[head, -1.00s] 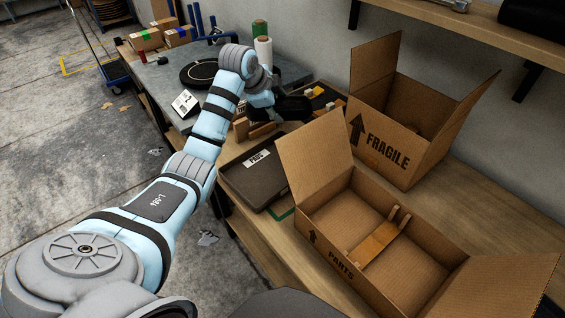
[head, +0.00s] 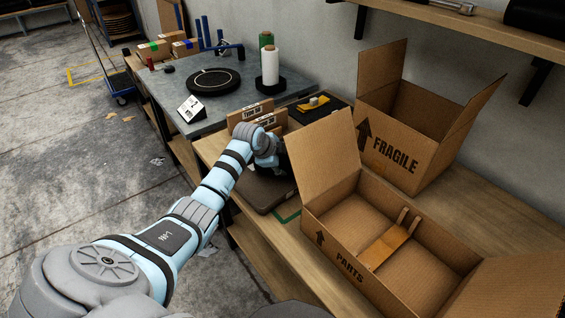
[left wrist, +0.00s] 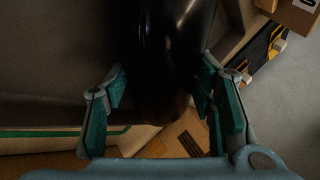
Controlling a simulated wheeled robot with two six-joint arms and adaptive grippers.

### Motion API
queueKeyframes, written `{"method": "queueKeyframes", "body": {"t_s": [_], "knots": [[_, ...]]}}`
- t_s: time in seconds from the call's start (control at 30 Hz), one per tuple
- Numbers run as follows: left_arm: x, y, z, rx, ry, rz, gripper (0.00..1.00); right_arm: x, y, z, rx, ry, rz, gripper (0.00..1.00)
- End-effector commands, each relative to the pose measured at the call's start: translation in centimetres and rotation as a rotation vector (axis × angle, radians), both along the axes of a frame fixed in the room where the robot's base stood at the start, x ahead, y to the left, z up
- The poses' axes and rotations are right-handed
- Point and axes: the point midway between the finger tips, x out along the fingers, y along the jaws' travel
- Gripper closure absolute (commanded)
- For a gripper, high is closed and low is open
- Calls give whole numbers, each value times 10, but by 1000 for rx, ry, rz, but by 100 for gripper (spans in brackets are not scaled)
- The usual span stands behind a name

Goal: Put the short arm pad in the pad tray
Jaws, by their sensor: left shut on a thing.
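The short arm pad (left wrist: 172,50), glossy black and rounded at its end, is between the fingers of my left gripper (left wrist: 160,92) in the left wrist view. The gripper is shut on it. The pad tray (head: 266,192) is dark brown, on the wooden bench in the head view. My left gripper (head: 279,160) is over the tray's far part, so the tray's label is hidden. The tray's dark surface (left wrist: 50,70) fills the left of the wrist view, below the pad. I cannot tell whether the pad touches it. My right gripper is out of view.
An open parts carton (head: 335,262) stands close to the tray's right, its raised flap beside my gripper. A FRAGILE carton (head: 395,155) is behind it.

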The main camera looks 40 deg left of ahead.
Motion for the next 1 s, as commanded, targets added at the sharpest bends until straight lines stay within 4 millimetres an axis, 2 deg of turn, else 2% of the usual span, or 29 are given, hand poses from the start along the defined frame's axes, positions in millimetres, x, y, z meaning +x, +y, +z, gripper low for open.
{"method": "queueKeyframes", "body": {"t_s": [0.1, 0.13, 0.23, 0.53, 0.67, 0.77, 1.0], "knots": [[0, 0, 0, 0, -2, 0, 88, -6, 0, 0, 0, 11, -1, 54], [0, 0, 0, 0, -1, 0, 46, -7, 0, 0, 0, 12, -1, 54], [1, -1, 0, 0, -1, -1, 30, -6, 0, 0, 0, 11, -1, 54], [1, -1, 1, 0, -2, -2, 29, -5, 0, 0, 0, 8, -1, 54], [-3, 0, 9, 2, -4, -3, 29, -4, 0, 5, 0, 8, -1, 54], [-13, 0, 25, 3, -4, -3, 29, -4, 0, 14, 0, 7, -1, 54], [-53, -1, 79, 5, -3, -4, 29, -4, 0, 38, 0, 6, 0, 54]]}}
